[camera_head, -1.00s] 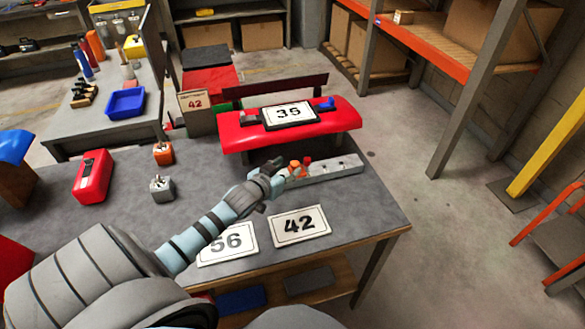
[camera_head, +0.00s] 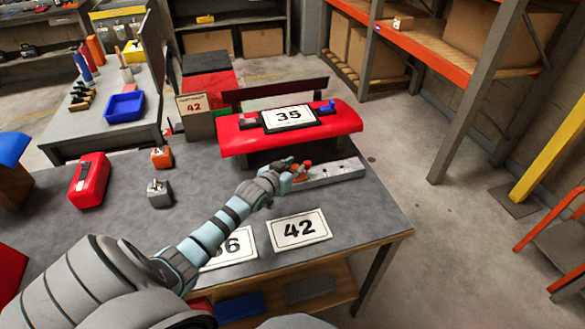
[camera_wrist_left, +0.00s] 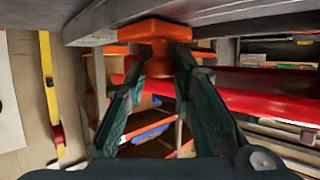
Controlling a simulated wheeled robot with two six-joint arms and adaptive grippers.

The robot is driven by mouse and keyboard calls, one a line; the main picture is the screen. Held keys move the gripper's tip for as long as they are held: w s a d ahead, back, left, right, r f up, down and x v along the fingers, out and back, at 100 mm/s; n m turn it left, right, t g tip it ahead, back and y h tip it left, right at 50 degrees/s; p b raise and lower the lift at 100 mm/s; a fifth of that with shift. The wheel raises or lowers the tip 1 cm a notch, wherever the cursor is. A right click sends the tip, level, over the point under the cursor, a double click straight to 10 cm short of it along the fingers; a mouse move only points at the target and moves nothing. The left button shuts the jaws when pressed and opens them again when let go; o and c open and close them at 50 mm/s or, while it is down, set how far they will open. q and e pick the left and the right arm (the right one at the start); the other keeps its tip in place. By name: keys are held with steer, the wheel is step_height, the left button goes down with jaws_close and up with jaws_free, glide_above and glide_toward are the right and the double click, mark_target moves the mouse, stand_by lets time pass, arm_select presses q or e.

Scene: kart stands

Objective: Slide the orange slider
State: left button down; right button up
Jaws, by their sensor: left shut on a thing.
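The orange slider (camera_head: 299,172) sits on a grey rail (camera_head: 340,170) on the dark table. In the left wrist view the orange slider (camera_wrist_left: 155,30) is a block with a wider top, directly ahead under a grey surface. My left gripper (camera_head: 288,166) reaches the rail from the left and partly covers the slider. In the left wrist view the fingers of my left gripper (camera_wrist_left: 157,62) are on both sides of the slider's lower part, shut on it. My right gripper is not in view.
A red stand (camera_head: 336,128) bearing a "35" plate is just behind the rail. A "42" plate (camera_head: 300,230) lies in front, and another plate is partly under my arm. A red box (camera_head: 90,180), an orange block (camera_head: 162,157) and a grey block (camera_head: 159,193) stand left.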

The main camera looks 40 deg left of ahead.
arm_select(q)
steer(key=s+a+p, duration=0.1)
steer(key=s, duration=0.1)
steer(key=s+a+p, duration=0.1)
steer(key=s, duration=0.1)
steer(key=s+a+p, duration=0.1)
steer(key=s+a, duration=0.1)
steer(key=shift+s+a+p, duration=0.1)
steer(key=shift+p, duration=0.25)
steer(key=shift+f, duration=0.1)
steer(key=c, duration=1.8)
jaws_free()
steer(key=o, duration=0.4)
steer(key=shift+s+a, duration=0.1)
steer(key=shift+c, duration=0.2)
steer(key=shift+o, duration=0.2)
steer(key=shift+s, duration=0.1)
steer(key=shift+s, duration=0.15)
steer(key=v, duration=1.1)
steer(key=shift+s+r, duration=0.25)
steer(key=shift+r, duration=0.05)
